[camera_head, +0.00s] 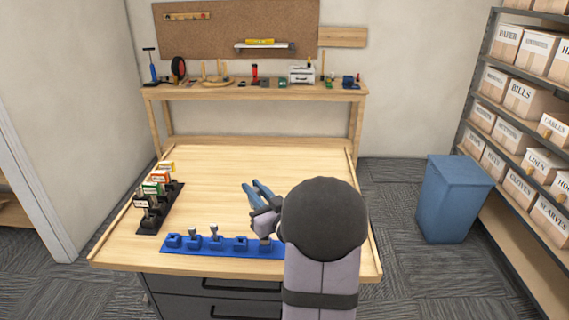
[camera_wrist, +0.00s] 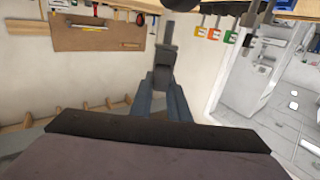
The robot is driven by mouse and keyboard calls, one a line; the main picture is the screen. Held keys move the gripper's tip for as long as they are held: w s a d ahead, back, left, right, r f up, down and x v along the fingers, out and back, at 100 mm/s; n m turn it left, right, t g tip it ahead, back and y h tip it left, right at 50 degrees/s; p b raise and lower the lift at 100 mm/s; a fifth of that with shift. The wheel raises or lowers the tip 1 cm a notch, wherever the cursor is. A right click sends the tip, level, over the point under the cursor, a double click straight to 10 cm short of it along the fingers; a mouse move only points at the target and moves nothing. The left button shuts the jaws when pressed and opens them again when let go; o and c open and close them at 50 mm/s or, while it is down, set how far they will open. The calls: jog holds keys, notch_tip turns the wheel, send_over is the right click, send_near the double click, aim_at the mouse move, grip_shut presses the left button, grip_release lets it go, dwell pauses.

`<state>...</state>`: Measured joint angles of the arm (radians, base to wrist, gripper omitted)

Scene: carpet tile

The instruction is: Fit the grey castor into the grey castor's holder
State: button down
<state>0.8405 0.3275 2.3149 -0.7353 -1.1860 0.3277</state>
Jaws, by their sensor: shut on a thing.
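My gripper (camera_head: 249,186) has blue fingers that point toward the back left, low over the bench. In the wrist view, which looks upside down, the fingers (camera_wrist: 160,88) are closed on the grey castor (camera_wrist: 163,72). Its thin stem runs away from the fingertips, up in that picture. In the head view the castor is too small or hidden to make out. A blue strip of holders (camera_head: 206,249) lies along the bench's front edge, in front of the gripper and apart from it. Some holders carry small grey parts; which is the grey castor's own I cannot tell.
A black rack with coloured cards (camera_head: 160,212) stands at the bench's left. The middle and back of the bench (camera_head: 220,165) are clear. A shelf with tools (camera_head: 225,93) is behind. A blue bin (camera_head: 452,200) stands on the floor at right.

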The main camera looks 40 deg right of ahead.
jog(key=a+y, duration=0.1)
jog(key=a, duration=0.1)
jog(key=a+n+y+p, duration=0.1)
jog(key=a, duration=0.1)
jog(key=a+n+y+p, duration=0.1)
jog(key=shift+w+a+r, duration=0.25)
jog(key=shift+w+a, duration=0.05)
jog(key=shift+a, duration=0.1)
jog(key=shift+f+b, duration=2.4)
jog(key=shift+f, duration=0.5)
jog(key=shift+f+b, duration=1.95)
jog(key=shift+f, duration=0.05)
jog(key=c, duration=1.6)
grip_release()
jog(key=shift+s, duration=0.15)
jog(key=shift+s+b, duration=0.8)
jog(key=shift+s, duration=2.8)
